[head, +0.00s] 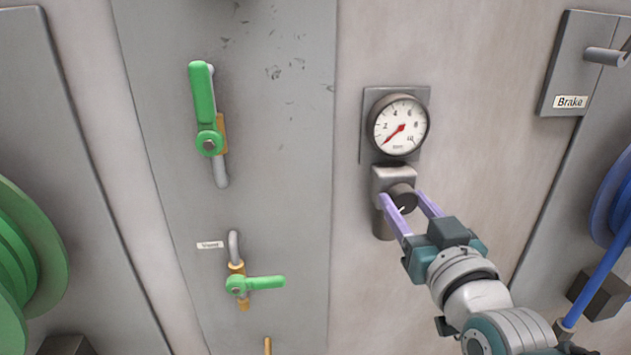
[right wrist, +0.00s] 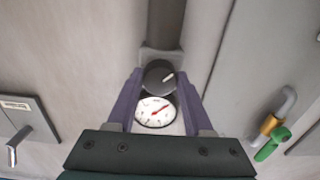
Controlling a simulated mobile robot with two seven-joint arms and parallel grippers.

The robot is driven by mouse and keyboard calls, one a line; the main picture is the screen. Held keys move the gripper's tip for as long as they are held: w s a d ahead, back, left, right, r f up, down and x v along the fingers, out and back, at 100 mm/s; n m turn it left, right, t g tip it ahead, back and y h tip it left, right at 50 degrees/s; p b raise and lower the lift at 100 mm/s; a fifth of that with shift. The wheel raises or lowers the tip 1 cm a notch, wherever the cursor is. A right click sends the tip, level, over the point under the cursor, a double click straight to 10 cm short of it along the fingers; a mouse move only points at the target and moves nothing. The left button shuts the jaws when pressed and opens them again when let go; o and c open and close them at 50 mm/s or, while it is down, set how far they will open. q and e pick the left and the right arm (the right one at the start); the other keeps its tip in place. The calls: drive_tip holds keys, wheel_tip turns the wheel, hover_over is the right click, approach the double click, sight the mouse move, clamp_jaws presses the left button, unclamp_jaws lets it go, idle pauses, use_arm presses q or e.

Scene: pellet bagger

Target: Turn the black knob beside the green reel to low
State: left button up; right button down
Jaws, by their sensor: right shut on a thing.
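A round black knob (head: 404,197) sits on a grey regulator body on the wall, just below a dial gauge. A short white mark shows on its face, toward the lower side in the head view. It also shows in the right wrist view (right wrist: 159,76). My right gripper (head: 402,195) has its two purple fingers on either side of this knob and is shut on it. The fingers also show in the right wrist view (right wrist: 159,88). The green reel (head: 28,262) is at the far left, partly cut off. My left gripper is not in view.
The gauge (head: 400,126) has its red needle pointing to the lower left. Two green-handled valves (head: 202,95) (head: 262,283) are on the panel to the left. A Brake plate (head: 569,101) with a lever and a blue reel (head: 610,208) are at the right.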

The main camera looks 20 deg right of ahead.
drive_tip(key=shift+c, duration=1.5)
unclamp_jaws()
drive_tip(key=b+v, duration=0.1)
drive_tip(key=v, duration=0.9)
drive_tip(key=shift+w, duration=0.1)
